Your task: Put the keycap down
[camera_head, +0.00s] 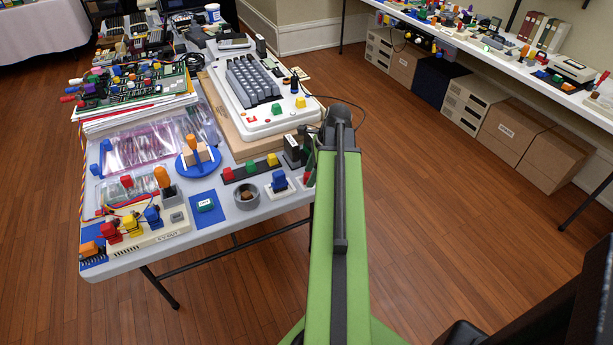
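Several keycap-like pieces show, and I cannot tell which one is the task's keycap. A red keycap (228,174), a green keycap (250,166) and a yellow keycap (272,160) sit in a row on a dark strip. A blue keycap (279,178) sits on a small white base to the right. My green arm reaches up the middle, past the table's right edge. My gripper is not visible, so what it holds, if anything, cannot be seen.
The grey folding table (215,232) is crowded. A beige keyboard unit (258,90) stands behind the strip, and a round brown dish (246,194) sits near the front edge. A white device (150,232) is at front left. Wood floor (440,230) is open to the right.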

